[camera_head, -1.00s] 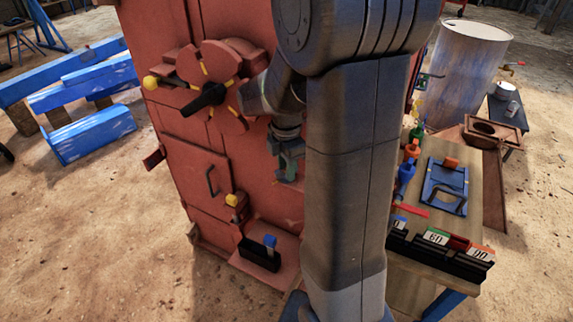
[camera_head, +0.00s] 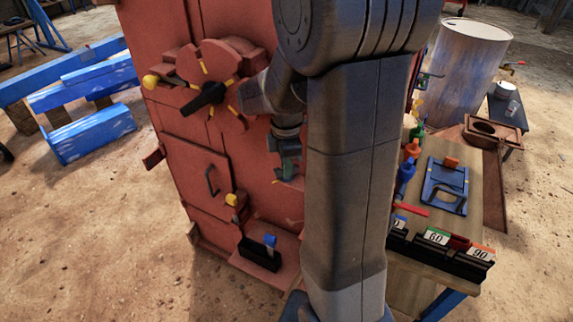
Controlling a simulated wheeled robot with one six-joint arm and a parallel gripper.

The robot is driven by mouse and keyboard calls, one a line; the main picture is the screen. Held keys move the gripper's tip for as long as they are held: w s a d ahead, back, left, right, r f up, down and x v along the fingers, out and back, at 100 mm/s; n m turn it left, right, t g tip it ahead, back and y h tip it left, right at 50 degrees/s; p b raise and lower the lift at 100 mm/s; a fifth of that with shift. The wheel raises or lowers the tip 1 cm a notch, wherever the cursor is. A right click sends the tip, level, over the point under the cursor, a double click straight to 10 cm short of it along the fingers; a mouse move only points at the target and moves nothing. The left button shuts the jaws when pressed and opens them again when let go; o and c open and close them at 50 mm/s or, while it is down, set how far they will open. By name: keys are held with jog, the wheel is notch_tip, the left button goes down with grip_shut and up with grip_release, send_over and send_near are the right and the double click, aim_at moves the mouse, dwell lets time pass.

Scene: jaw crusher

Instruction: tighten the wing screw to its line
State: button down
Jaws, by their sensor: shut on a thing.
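My gripper (camera_head: 288,168) is right of the middle of the red crusher housing (camera_head: 180,135), close against its face, pointing down. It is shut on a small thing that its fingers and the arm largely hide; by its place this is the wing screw. I cannot make out the screw's wings or its line. A black lever (camera_head: 204,97) with yellow marks around it is on the housing, up and left of my gripper.
A yellow knob (camera_head: 151,82) sticks out at the upper left of the housing. A workbench (camera_head: 463,218) with bottles and a blue fixture stands at right.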

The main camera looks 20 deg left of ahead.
jog(key=m, duration=1.4)
dwell(0.5)
jog(key=c, duration=1.5)
grip_release()
jog(key=shift+r, duration=0.1)
notch_tip(320, 180, up, 14)
jog(key=shift+f+b, duration=0.15)
jog(key=shift+b, duration=0.4)
